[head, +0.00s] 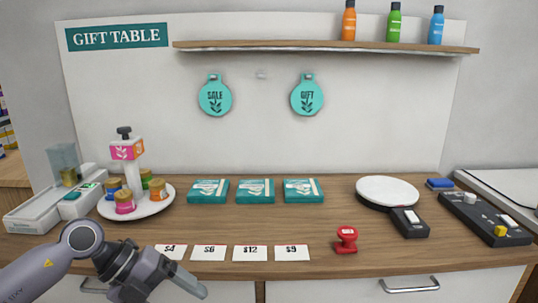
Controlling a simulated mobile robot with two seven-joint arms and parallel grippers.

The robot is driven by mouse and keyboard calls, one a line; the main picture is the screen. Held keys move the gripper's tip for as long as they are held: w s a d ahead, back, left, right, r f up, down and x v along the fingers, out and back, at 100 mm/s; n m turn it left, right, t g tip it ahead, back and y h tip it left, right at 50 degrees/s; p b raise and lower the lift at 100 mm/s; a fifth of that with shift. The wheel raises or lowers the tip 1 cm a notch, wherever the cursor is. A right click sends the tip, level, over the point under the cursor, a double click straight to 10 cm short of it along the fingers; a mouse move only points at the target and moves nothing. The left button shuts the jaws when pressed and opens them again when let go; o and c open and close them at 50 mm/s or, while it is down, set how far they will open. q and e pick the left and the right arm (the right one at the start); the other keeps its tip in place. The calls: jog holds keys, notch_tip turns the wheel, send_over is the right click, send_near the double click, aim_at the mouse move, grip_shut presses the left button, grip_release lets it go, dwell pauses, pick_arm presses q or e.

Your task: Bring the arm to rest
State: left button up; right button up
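My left arm comes in from the lower left of the head view. My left gripper (190,284) is low in front of the counter's front edge, below the "$4" card, and its fingers point to the right. I see nothing held in it, but the frame does not show clearly whether the fingers are apart. The gripper overlaps the lower part of the "$4" card (171,251) in the picture. My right arm and gripper are not in view.
The wooden counter (300,223) holds several price cards, a red stamp (346,240), teal boxes (255,191), a round white tray (160,206) with jars and a pump bottle (129,160), and a white turntable (388,191). A shelf (280,46) holds bottles. The front right is clear.

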pick_arm(q)
jog(key=s+d+r+n+t+h+p, duration=0.1)
jog(key=d+r+n+t+h, duration=0.15)
jog(key=d+h, duration=0.25)
jog(key=s+d+r+n+t+h, duration=0.1)
jog(key=s+d+n+t+h, duration=0.15)
jog(key=d+h, duration=0.3)
jog(key=a+f+n+t+y+p, duration=0.1)
jog(key=a+f+n+t+y, duration=0.4)
jog(key=n, duration=0.4)
jog(key=a+f+n+t+y, duration=0.3)
jog(key=f+n+t+y, duration=0.3)
jog(key=n, duration=0.3)
jog(key=s+a+f+n+g+y, duration=0.3)
jog(key=s+f+n+g+y, duration=0.2)
jog(key=s+f, duration=0.7)
notch_tip(320, 180, down, 2)
jog(key=shift+a+f+n+g+y+p, duration=0.1)
jog(key=shift+a+n+g+y+p, duration=0.1)
jog(key=shift+n+g+y+p, duration=0.35)
jog(key=shift+g, duration=0.25)
